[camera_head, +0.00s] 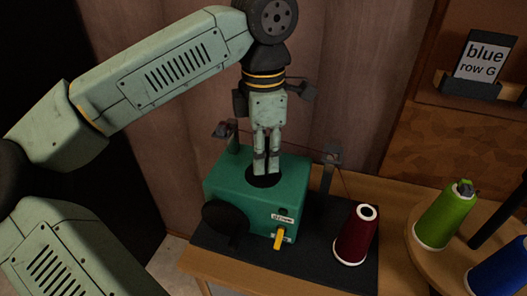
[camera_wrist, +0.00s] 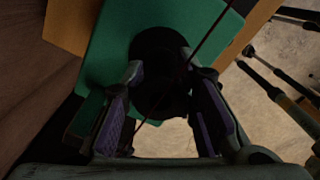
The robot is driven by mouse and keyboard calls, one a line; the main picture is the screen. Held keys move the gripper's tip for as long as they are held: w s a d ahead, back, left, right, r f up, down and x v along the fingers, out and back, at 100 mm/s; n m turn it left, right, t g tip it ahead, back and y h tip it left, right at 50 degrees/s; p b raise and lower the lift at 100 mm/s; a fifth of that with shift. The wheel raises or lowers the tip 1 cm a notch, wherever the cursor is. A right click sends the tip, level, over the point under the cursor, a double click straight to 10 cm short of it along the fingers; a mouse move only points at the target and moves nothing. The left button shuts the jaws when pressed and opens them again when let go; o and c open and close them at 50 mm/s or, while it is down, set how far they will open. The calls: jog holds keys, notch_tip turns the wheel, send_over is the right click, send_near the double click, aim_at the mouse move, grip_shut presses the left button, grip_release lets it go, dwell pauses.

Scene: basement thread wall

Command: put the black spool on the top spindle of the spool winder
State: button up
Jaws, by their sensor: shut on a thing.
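The spool winder is a green box (camera_head: 225,180) on a black base, with a dark round patch on its top. My gripper (camera_head: 267,172) points straight down, its fingertips at that patch. The wrist view shows my gripper (camera_wrist: 161,66) with its fingers on either side of a dark round thing (camera_wrist: 160,82), which looks like the black spool, over the green top (camera_wrist: 108,50). Its edges merge with the dark patch, so I cannot tell whether it is seated on the spindle. The top spindle is hidden.
A dark red thread cone (camera_head: 356,236) stands right of the winder on the black base. A thread guide post (camera_head: 329,172) rises behind it. Green (camera_head: 442,216) and blue (camera_head: 500,266) cones stand on a round wooden stand. A "blue row G" sign (camera_head: 485,55) sits on a shelf.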

jog(key=shift+f, duration=0.1)
jog(key=shift+f+b, duration=0.3)
jog(key=shift+b, duration=0.05)
jog(key=o, duration=0.8)
jog(key=shift+r, duration=0.1)
